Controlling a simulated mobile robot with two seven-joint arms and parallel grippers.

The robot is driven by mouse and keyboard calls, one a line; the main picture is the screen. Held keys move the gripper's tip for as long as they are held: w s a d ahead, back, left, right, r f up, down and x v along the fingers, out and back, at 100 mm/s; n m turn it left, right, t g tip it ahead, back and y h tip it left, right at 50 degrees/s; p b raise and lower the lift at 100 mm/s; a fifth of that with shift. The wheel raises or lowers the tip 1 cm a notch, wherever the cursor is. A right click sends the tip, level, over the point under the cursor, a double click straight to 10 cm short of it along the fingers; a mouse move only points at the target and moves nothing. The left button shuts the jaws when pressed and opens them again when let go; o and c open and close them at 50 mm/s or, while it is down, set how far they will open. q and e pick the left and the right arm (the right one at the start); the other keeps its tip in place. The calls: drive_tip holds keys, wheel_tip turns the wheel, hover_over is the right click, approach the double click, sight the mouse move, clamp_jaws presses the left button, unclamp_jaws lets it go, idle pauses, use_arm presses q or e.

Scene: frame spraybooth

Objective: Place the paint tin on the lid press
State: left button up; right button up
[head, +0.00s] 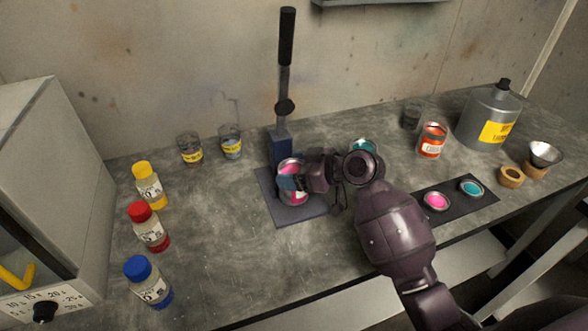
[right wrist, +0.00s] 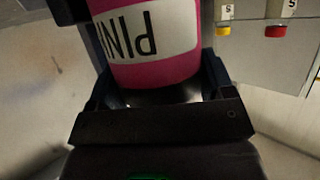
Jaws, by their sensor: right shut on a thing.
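The paint tin (head: 295,198) is pink with a white band and an open top. My right gripper (head: 297,181) is shut on its side, and the tin is upright over the base plate of the lid press. The tin fills the upper middle of the right wrist view (right wrist: 150,45), its PINK label upside down between the fingers. The lid press (head: 281,148) is dark blue-grey, with a flat base plate and a tall raised lever with a black grip. I cannot tell whether the tin's bottom touches the plate. My left gripper is out of view.
A teal-topped tin (head: 365,146) is partly hidden behind my right wrist. Pink (head: 436,201) and teal (head: 471,188) lids lie on a dark mat at right. Yellow, red and blue capped bottles (head: 151,234) stand at left; two cups (head: 231,142) stand behind.

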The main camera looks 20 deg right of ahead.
drive_tip(key=o, duration=1.1)
drive_tip(key=shift+d+r, duration=0.1)
drive_tip(key=shift+r, duration=0.05)
drive_tip(key=v, duration=1.2)
